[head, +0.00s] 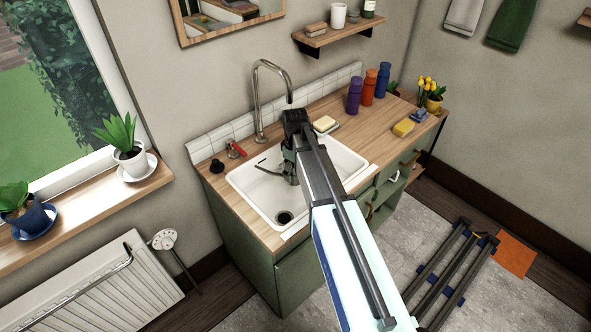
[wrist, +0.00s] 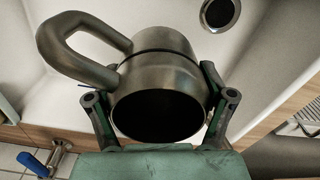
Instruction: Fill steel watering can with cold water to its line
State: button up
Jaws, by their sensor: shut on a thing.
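The steel watering can (wrist: 158,80) is in my gripper (wrist: 160,98), one finger on each side of its body. Its dark open mouth faces the wrist camera, and its thick handle (wrist: 62,45) points left. In the head view my gripper (head: 291,150) is over the white sink (head: 250,193), and my arm hides most of the can. The curved steel faucet (head: 257,95) stands behind, its outlet close to my wrist; no stream shows. A red tap handle (head: 237,150) is left of it. A blue tap handle (wrist: 36,164) shows in the wrist view.
The drain (head: 284,217) is open near the sink's front. A black knob-like item (head: 217,166) lies left of the taps. Soap (head: 324,123) sits right of the sink. Purple (head: 354,95), orange (head: 369,88) and blue (head: 383,80) bottles and a yellow sponge (head: 403,127) stand farther right.

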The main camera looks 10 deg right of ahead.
jog(key=w+f+b, duration=0.1)
jog(key=f, duration=0.1)
jog(key=w+f+b, duration=0.1)
jog(key=w+f, duration=0.1)
jog(key=f, duration=0.1)
jog(key=w+f+b, duration=0.1)
jog(key=f+b, duration=0.1)
jog(key=f, duration=0.1)
jog(key=shift+w, duration=0.4)
jog(key=shift+f+b, duration=0.5)
jog(key=shift+f, duration=0.7)
jog(key=shift+f, duration=0.15)
jog(key=o, duration=1.1)
